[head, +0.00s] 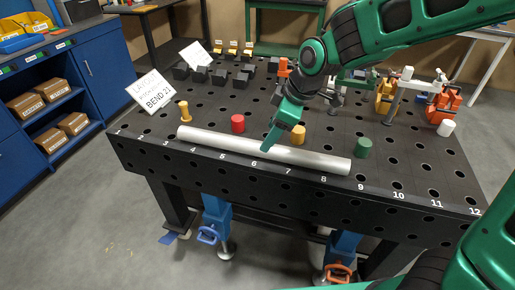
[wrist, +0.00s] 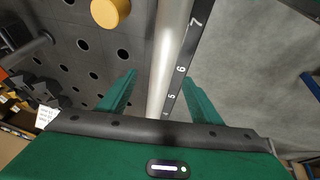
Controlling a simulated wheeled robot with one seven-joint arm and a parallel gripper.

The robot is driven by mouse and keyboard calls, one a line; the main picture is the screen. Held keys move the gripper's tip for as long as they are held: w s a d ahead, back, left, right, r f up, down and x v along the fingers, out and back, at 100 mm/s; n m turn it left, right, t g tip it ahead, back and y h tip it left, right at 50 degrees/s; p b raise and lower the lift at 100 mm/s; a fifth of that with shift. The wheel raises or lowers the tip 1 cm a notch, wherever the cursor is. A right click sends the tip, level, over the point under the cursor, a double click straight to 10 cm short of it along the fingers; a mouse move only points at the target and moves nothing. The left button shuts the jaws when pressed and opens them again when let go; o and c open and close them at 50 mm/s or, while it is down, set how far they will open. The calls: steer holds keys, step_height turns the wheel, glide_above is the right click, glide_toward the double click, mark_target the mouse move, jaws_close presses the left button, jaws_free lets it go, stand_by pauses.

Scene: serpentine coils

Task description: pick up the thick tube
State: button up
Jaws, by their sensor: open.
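The thick tube (head: 315,160) is a long silver-white cylinder lying along the front of the black perforated table (head: 415,170), from near the number 4 to past the number 8. My gripper (head: 268,143) is just above the tube's middle in the head view. In the wrist view the tube (wrist: 168,55) runs between the two green fingers of my gripper (wrist: 158,92), which are spread apart with clear gaps. The fingers do not visibly touch the tube. Their exact height above it is hard to tell.
Orange clamps (head: 443,105) are at right. A white sign (head: 151,92) stands at left.

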mark_target(261, 143)
steer(key=shift+x, duration=0.85)
steer(key=shift+a+x, duration=0.2)
steer(key=shift+x, duration=1.15)
steer(key=shift+a+x, duration=0.2)
steer(key=shift+x, duration=1.1)
steer(key=shift+r, duration=0.2)
jaws_close()
